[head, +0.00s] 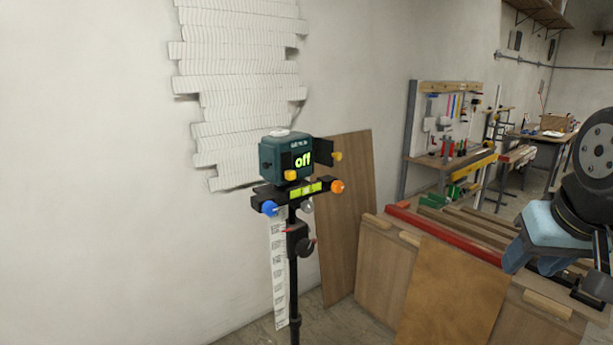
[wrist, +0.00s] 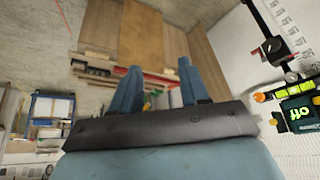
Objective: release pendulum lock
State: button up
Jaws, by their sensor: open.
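A dark teal laser level (head: 285,158) sits on a black tripod mount (head: 292,190) in the middle of the head view, its display reading "off". A yellow knob (head: 291,175) is on its front and another yellow piece (head: 337,156) is at its right side. The mount carries a blue knob (head: 269,208), an orange knob (head: 337,186) and a clear grey one (head: 307,207). I cannot tell which part is the pendulum lock. In the wrist view the laser level (wrist: 298,112) is at the right edge. My gripper (wrist: 160,78) is open and empty, well away from it.
A workbench (head: 440,225) with a red rail and leaning wood panels (head: 347,200) stands behind and right of the tripod. A ribbed white relief (head: 240,90) is on the wall behind. A measuring strip (head: 280,270) hangs beside the tripod pole. The wall left is bare.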

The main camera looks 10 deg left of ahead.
jog(key=shift+o, duration=0.2)
jog(key=shift+w, duration=0.2)
jog(key=w+a+n+t, duration=0.2)
jog(key=w+a+t, duration=0.2)
jog(key=w, duration=0.8)
jog(key=n+y, duration=0.9)
jog(key=y, duration=0.6)
send_near(293, 173)
jog(key=shift+t, duration=0.4)
jog(key=x, duration=0.8)
jog(key=shift+s+a+f, duration=0.15)
jog(key=shift+a+f, duration=0.05)
grip_shut()
